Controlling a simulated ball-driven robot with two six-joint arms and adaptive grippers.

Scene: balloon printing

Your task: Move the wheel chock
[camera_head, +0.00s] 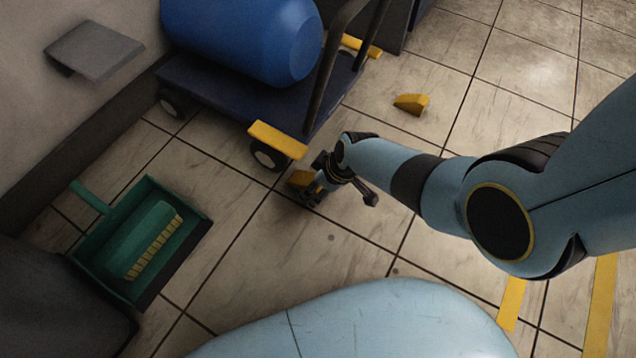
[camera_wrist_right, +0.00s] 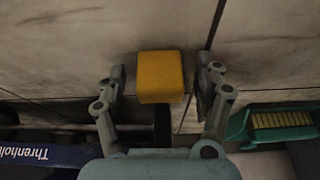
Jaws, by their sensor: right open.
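A yellow wheel chock (camera_head: 301,179) sits on the tiled floor just in front of the cart's near wheel, partly hidden by my right gripper (camera_head: 312,188). In the right wrist view the chock (camera_wrist_right: 160,72) is between the two spread fingers, with a gap on each side. The right gripper is open and does not hold it. A second yellow chock (camera_head: 411,103) lies on the floor to the right of the cart. My left gripper is not in view.
A dark blue cart (camera_head: 215,98) with yellow bumpers carries a blue cylinder (camera_head: 245,35). A green dustpan with a brush (camera_head: 143,240) lies at left. A grey wall pedal (camera_head: 95,50) is at upper left. Floor beyond the second chock is clear.

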